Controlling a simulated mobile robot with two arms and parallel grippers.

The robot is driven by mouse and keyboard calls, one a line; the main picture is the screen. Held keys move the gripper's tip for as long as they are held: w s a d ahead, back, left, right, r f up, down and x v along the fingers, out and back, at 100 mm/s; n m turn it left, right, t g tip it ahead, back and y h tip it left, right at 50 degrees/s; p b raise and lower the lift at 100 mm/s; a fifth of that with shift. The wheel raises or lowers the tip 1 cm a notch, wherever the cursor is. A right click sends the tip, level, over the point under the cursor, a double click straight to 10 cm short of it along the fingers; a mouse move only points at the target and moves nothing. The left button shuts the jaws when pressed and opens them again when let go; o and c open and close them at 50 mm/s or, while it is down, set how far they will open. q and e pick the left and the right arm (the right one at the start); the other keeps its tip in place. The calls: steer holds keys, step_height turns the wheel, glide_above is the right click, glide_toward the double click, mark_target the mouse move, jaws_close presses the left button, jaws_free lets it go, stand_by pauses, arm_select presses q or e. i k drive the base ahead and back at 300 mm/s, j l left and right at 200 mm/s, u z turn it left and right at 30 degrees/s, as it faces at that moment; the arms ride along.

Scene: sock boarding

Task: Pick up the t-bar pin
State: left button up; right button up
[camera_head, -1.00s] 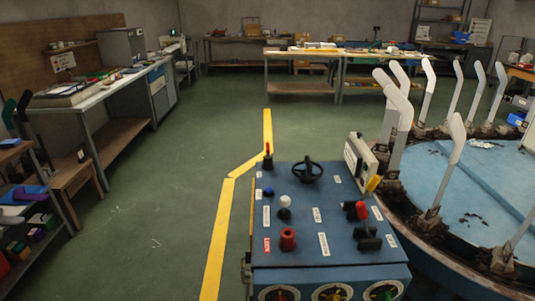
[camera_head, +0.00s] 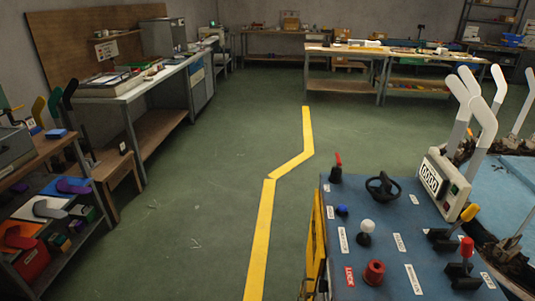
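I cannot make out for certain a t-bar pin in this view. The blue control console (camera_head: 400,235) stands at the lower right and carries several controls. A red cylindrical piece (camera_head: 374,272) sits on its top beside a red label reading LOCK. Neither of my grippers is in view.
A round blue-topped machine (camera_head: 500,190) with upright white sock forms (camera_head: 482,125) stands right of the console. A shelf (camera_head: 75,255) and long workbench (camera_head: 140,85) line the left. Open green floor with a yellow line (camera_head: 261,235) lies between. More benches stand at the back.

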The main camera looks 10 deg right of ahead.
mark_target(339, 163)
steer(key=i+j+u, duration=0.25)
steer(key=i, duration=0.2)
steer(key=i+j+u, duration=0.25)
steer(key=i, duration=0.2)
steer(key=i+z, duration=0.2)
steer(key=z, duration=0.15)
steer(key=i+z, duration=0.15)
steer(key=z, duration=0.25)
steer(key=i+j+z, duration=0.1)
steer(key=z, duration=0.25)
steer(key=i, duration=0.05)
